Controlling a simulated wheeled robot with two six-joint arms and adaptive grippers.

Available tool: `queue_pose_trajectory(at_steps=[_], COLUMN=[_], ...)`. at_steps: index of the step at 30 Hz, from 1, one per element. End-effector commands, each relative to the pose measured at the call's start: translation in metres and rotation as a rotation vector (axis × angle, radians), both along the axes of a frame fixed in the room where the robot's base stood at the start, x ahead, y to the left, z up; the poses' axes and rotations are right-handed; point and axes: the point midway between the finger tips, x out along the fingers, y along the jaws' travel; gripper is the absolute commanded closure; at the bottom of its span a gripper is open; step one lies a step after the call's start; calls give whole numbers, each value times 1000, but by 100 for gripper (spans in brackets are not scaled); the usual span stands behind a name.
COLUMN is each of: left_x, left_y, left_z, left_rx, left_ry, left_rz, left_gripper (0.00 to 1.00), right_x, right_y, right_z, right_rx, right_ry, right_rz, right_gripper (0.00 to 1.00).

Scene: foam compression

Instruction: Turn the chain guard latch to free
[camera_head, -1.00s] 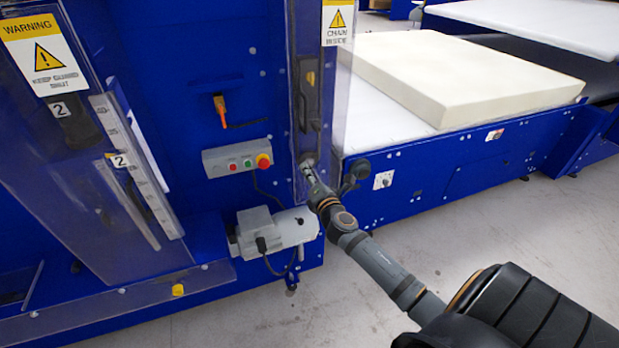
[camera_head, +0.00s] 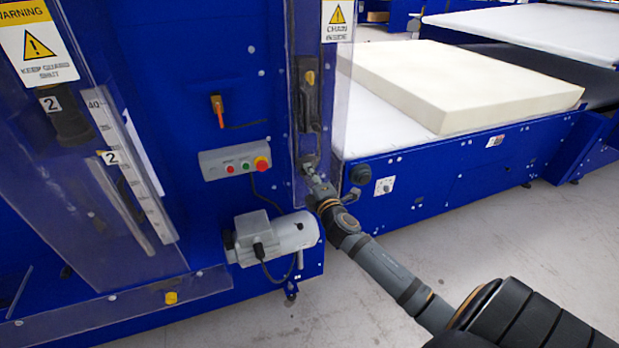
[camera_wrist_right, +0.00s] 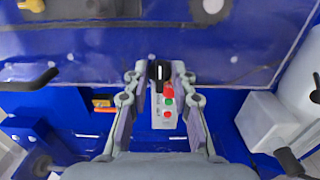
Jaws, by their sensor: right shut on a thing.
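The chain guard (camera_head: 341,95) is a clear upright panel with a yellow and white "CHAIN INSIDE" label, in the middle of the head view. Its latch is a small dark knob low on the guard, mostly hidden by my right gripper (camera_head: 310,168) in the head view. In the right wrist view the latch (camera_wrist_right: 158,72) shows as a black knob with a pale mark, between the fingertips of my right gripper (camera_wrist_right: 157,76). The right gripper is shut on it. My left gripper is in neither view.
A grey control box (camera_head: 235,160) with red and green buttons and a grey motor (camera_head: 272,238) sit left of my right gripper. A cream foam block (camera_head: 455,85) lies on the white bed to the right. Grey floor (camera_head: 520,235) is open at lower right.

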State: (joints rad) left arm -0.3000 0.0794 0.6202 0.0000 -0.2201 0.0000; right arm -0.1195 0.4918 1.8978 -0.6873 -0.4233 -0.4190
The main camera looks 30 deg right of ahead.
Motion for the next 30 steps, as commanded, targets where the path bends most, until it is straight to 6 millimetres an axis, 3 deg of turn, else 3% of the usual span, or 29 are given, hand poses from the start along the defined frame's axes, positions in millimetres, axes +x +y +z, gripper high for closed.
queue_pose_trajectory(at_steps=[14, 15, 16, 26, 30], left_x=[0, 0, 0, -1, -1], left_y=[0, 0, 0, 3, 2], left_z=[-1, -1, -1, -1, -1], left_rx=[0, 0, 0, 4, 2], left_ry=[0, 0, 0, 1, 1], left_rz=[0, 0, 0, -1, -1], left_gripper=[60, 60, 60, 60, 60], right_x=[0, 0, 0, -2, -22], right_y=[0, 0, 0, 0, 5], right_z=[0, 0, 0, -1, -2], right_rx=[15, 14, 14, 12, 9], right_ry=[-3, -2, -2, -2, 2], right_rz=[-1, -1, -1, 0, 1], right_gripper=[100, 72, 68, 68, 68])
